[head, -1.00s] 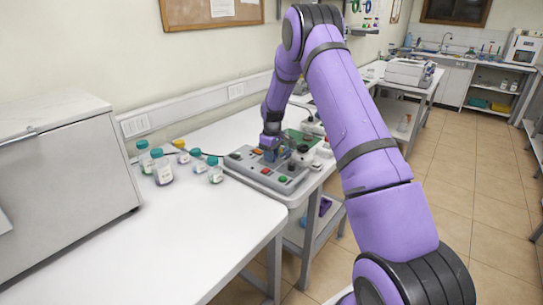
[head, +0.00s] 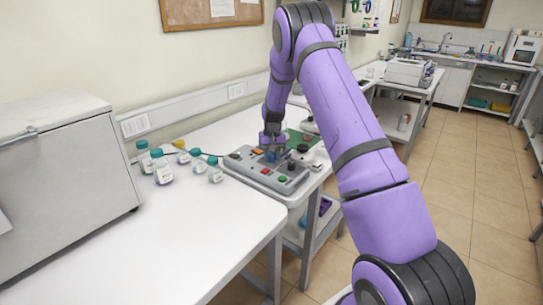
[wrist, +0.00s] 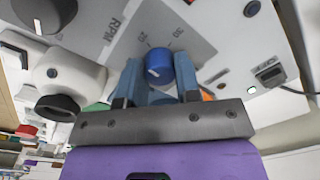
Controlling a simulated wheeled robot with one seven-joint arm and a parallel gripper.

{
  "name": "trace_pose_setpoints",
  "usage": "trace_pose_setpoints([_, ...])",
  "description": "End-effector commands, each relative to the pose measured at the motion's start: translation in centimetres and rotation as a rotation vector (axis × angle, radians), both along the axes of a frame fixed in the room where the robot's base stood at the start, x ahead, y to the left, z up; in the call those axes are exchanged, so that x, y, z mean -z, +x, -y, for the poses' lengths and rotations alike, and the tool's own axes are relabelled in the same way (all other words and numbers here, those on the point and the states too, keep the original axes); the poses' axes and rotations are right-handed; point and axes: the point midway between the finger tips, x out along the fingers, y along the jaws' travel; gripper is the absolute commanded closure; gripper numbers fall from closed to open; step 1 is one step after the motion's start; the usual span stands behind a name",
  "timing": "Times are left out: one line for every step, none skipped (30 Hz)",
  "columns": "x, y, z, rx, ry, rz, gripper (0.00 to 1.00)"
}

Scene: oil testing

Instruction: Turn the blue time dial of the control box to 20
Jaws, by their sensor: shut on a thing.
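The grey control box (head: 245,168) sits on the white table and carries dials and coloured buttons. Its blue dial (wrist: 160,66) has a white pointer line and small printed numbers beside it. My gripper (wrist: 160,72) is shut on the blue dial, one finger at each side. In the head view my gripper (head: 272,150) points down over the box, and the blue dial is mostly hidden behind its fingers.
Several small bottles with teal or yellow caps (head: 162,167) stand left of the box. A large black knob (wrist: 46,10) and a white device with a black knob (wrist: 66,75) are near the dial in the wrist view. The front of the white table (head: 190,245) is clear.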

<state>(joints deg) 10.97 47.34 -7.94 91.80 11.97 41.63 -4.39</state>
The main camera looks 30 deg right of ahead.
Motion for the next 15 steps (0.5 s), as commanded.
trace_pose_setpoints([-0.04,0.02,0.0,0.032,-0.001,0.0,0.93])
trace_pose_setpoints([-0.04,0.02,0.01,0.05,-0.001,0.001,0.93])
trace_pose_setpoints([-0.04,0.03,0.0,0.075,-0.001,0.001,0.93])
trace_pose_setpoints([-0.04,0.04,-0.02,0.091,-0.002,0.001,0.93])
trace_pose_setpoints([-0.04,0.04,-0.04,0.108,-0.001,0.002,0.93])
trace_pose_setpoints([-0.04,0.04,-0.05,0.127,-0.001,0.001,0.93])
trace_pose_setpoints([-0.04,0.05,-0.04,0.141,-0.001,0.002,0.93])
trace_pose_setpoints([-0.04,0.05,-0.04,0.153,-0.001,0.001,0.93])
trace_pose_setpoints([-0.04,0.05,-0.03,0.168,-0.001,0.002,0.93])
trace_pose_setpoints([-0.04,0.04,-0.02,0.178,-0.001,0.001,0.93])
trace_pose_setpoints([-0.05,0.03,-0.01,0.186,-0.001,0.002,0.93])
trace_pose_setpoints([-0.05,0.03,0.0,0.195,-0.001,0.002,0.93])
trace_pose_setpoints([-0.05,0.03,0.01,0.202,-0.001,0.002,0.93])
trace_pose_setpoints([-0.05,0.03,0.03,0.208,-0.001,0.002,0.93])
trace_pose_setpoints([-0.05,0.03,0.03,0.214,-0.001,0.002,0.93])
